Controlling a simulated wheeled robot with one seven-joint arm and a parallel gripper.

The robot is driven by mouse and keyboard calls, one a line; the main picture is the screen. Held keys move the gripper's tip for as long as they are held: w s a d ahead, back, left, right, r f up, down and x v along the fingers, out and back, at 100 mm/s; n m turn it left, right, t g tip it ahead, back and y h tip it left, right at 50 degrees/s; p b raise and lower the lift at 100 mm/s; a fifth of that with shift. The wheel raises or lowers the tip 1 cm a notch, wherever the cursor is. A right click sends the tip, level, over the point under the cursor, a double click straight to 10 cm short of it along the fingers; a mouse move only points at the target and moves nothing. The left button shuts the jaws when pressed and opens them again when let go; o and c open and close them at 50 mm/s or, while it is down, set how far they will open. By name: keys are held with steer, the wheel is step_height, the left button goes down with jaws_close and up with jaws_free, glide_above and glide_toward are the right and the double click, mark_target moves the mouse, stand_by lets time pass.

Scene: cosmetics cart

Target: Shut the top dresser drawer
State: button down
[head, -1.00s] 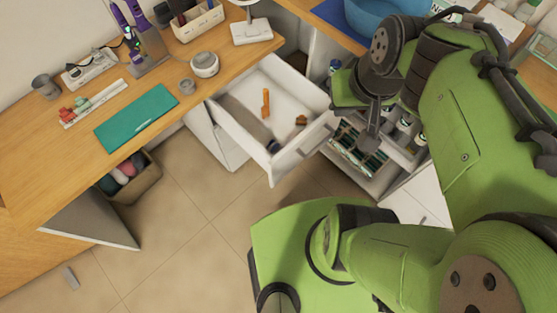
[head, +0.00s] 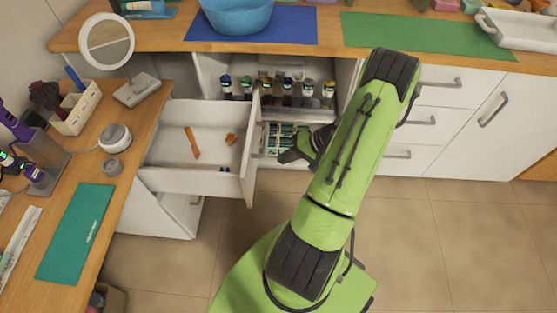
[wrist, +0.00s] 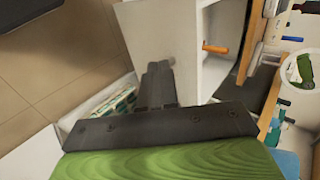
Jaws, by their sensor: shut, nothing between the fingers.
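The top dresser drawer (head: 165,180) is pulled out from under the desk at the left in the head view. Its white front panel (head: 249,150) faces right. An orange object (head: 192,143) and a small brown object (head: 231,139) lie inside. My gripper (head: 288,156) is just right of the front panel, on the outside. In the wrist view, my gripper (wrist: 159,72) has its fingers together and empty, close against the white front panel (wrist: 150,32). I cannot tell whether they touch. The orange object (wrist: 215,49) shows past the panel. The drawer handle is hidden.
An open cabinet with several bottles (head: 285,90) and a tray of green-and-white packs (head: 280,138) stands behind my gripper. White drawers with handles (head: 415,121) are at right. The desk (head: 120,170) borders the drawer at left. The tiled floor (head: 430,240) is clear at lower right.

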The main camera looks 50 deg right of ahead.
mark_target(249, 168)
steer(key=w+a+f, duration=0.1)
steer(key=w, duration=0.1)
steer(key=w+a+f+b, duration=0.1)
steer(key=w+a+f, duration=0.1)
steer(key=w+a+f+b, duration=0.1)
steer(key=w+a, duration=0.1)
steer(key=shift+w+a+f, duration=0.15)
steer(key=shift+w+f, duration=0.05)
steer(key=shift+w+a, duration=0.1)
steer(key=shift+w, duration=0.15)
